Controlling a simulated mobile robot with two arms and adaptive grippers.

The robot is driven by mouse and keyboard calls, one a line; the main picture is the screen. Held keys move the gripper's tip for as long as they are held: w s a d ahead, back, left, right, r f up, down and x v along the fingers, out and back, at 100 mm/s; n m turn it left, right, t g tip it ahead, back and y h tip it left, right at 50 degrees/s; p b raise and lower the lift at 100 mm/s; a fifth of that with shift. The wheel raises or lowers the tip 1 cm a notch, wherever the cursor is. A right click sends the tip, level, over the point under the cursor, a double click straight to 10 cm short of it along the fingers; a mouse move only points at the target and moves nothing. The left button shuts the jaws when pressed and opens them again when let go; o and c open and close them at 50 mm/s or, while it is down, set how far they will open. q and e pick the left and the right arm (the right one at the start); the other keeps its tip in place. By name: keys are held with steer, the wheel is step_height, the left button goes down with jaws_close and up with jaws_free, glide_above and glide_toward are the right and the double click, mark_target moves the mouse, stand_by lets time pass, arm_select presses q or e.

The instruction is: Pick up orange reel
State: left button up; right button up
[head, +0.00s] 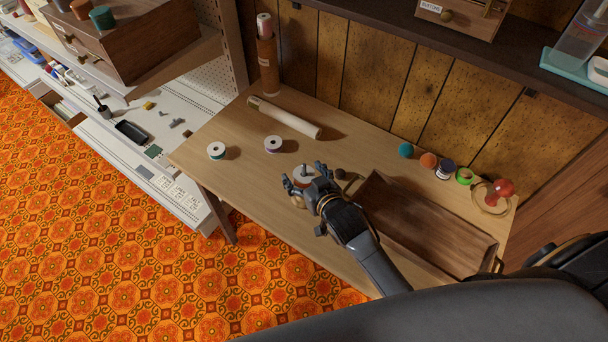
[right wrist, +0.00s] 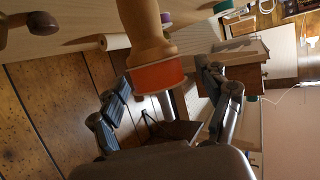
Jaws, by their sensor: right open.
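The orange reel (right wrist: 158,76) is an orange band on a pale wooden body, seen large in the right wrist view. In the head view, its place on the wooden table is largely covered by my right gripper (head: 304,176). The right gripper (right wrist: 170,100) is open, with one finger on either side of the reel. A gap shows between the reel and the fingers in the right wrist view, so I see no grip on it. My left gripper is not in view.
A wooden tray (head: 420,222) is close on the right. Coloured reels (head: 428,160) and a red-knobbed object (head: 501,188) stand along the back right.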

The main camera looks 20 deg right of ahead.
steer(key=shift+c, duration=0.2)
steer(key=c, duration=1.1)
